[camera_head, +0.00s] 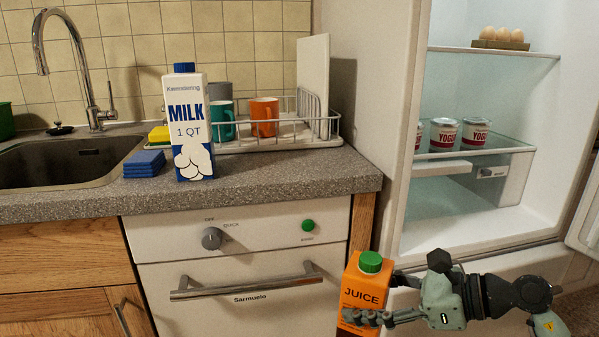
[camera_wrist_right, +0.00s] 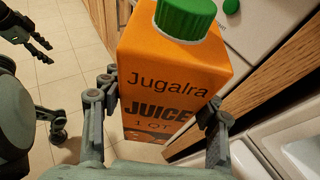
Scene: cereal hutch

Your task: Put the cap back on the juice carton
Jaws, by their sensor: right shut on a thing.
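The orange juice carton (camera_head: 362,293) is at the lower middle of the head view, in front of the counter's right end. A green cap (camera_head: 370,262) sits upright on its top; I cannot tell whether it is screwed tight. In the right wrist view the carton (camera_wrist_right: 170,85) and cap (camera_wrist_right: 186,17) fill the middle. My right gripper (camera_head: 372,300) is shut around the carton's sides, below the cap. My left gripper (camera_wrist_right: 52,90) shows at the left edge of the right wrist view, its fingers spread and empty, apart from the carton. It is out of the head view.
The white appliance front (camera_head: 245,255) is left of the juice carton. The open fridge (camera_head: 470,190) is at right.

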